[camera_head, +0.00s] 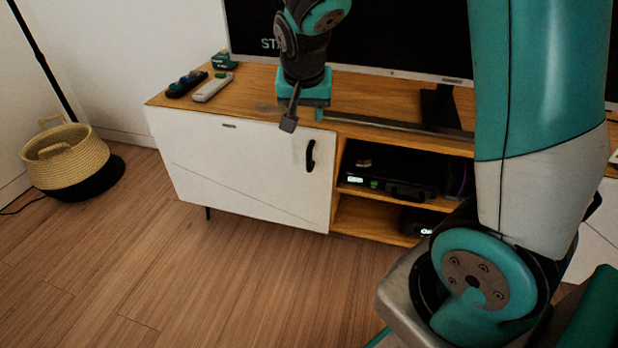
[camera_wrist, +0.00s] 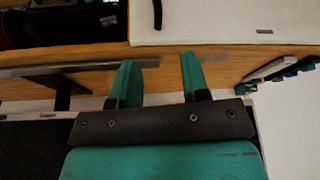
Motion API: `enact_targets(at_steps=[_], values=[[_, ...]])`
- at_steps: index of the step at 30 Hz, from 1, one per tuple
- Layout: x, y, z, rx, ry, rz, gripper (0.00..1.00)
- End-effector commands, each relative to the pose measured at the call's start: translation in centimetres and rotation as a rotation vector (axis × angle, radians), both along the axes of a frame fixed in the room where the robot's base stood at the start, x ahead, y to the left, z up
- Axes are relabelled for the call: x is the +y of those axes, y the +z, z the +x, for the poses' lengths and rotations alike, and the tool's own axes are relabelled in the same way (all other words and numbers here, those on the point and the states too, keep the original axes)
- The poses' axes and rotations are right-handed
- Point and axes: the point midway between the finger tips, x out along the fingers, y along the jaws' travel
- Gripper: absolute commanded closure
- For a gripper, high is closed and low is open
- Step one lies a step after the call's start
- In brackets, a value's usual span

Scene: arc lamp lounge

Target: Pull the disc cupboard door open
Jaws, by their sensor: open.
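The disc cupboard door (camera_head: 235,170) is the white front at the left of the low wooden TV cabinet, and it looks shut. Its black curved handle (camera_head: 310,155) stands upright near the door's right edge. In the wrist view the white door (camera_wrist: 215,22) is at the top, with the handle (camera_wrist: 157,13) at its left end. My gripper (camera_head: 303,118) is above the cabinet's front edge, over the handle and apart from it. In the wrist view the two teal fingers of my gripper (camera_wrist: 157,64) are spread with nothing between them, and the handle lies beyond their tips.
The cabinet top (camera_head: 258,80) holds a television (camera_head: 400,38), a white remote (camera_head: 212,87) and a dark controller-like item (camera_head: 186,84). Right of the door, an open shelf holds a black media box (camera_head: 395,170). A woven basket (camera_head: 65,158) stands far left. The wooden floor before the door is clear.

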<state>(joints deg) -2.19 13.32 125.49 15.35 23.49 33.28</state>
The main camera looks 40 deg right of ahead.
Motion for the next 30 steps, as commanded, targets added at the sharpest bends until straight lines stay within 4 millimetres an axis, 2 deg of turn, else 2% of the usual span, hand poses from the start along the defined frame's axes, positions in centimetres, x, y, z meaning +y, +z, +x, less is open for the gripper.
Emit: enact_targets(at_steps=[1, 8, 21, 27, 30], values=[[-0.4, -0.9, 0.2, -0.004, -0.015, -0.006, 0.58], [-1.2, -3.2, 0.9, -0.005, -0.029, -0.01, 0.58], [-3.6, -12.5, 3.7, -0.004, -0.027, -0.009, 0.58], [-4.4, -15.6, 4.8, -0.005, -0.026, -0.009, 0.58], [-4.7, -16.4, 5.1, -0.007, -0.026, -0.009, 0.58]])
